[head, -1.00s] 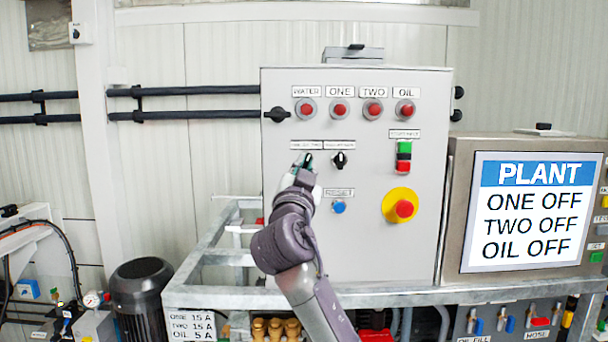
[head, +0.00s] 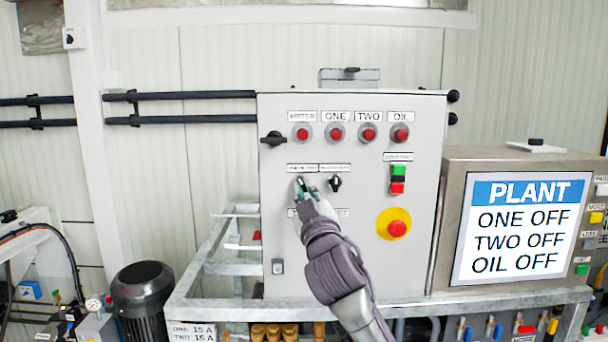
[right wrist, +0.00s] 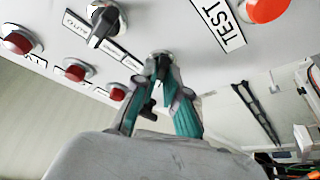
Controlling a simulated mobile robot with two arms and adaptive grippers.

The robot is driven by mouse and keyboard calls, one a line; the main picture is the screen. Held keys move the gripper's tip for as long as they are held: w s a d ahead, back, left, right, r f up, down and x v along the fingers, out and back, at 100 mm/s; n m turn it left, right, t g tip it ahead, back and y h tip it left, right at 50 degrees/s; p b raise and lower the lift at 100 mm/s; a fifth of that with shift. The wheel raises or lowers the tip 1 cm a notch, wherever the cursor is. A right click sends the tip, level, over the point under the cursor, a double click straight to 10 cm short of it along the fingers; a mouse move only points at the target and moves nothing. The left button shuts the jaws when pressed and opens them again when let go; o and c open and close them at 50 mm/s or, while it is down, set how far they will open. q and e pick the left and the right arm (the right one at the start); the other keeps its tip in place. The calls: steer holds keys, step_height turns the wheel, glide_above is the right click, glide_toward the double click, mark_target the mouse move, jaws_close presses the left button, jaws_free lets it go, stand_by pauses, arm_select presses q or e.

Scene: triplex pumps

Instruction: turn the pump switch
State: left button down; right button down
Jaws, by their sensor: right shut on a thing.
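The grey control panel (head: 350,270) faces me, with two black selector switches side by side in its middle row. My right gripper (head: 304,187) is at the left one. In the right wrist view its teal fingers (right wrist: 160,78) close on that switch (right wrist: 161,58), which they largely cover. The right-hand switch (head: 335,182) is free, with its black handle close to upright in the head view; it also shows in the right wrist view (right wrist: 103,24). My left gripper is out of view.
Red lamps (head: 335,133) line the panel's top, with a green-and-red button pair (head: 398,179) and a red emergency button on yellow (head: 396,229) to the right. The plant screen (head: 520,230) reads ONE OFF, TWO OFF, OIL OFF. My right arm covers the reset button.

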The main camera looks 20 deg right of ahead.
steer(key=shift+d+n+g+y+p, duration=0.15)
steer(key=shift+n+y+p, duration=0.3)
steer(key=shift+n+p, duration=0.55)
steer(key=shift+a+n+g+y+p, duration=0.15)
steer(key=shift+n+y+p, duration=0.3)
steer(key=shift+n+p, duration=0.5)
steer(key=shift+d, duration=0.1)
steer(key=c, duration=1.2)
jaws_free()
steer(key=v, duration=1.2)
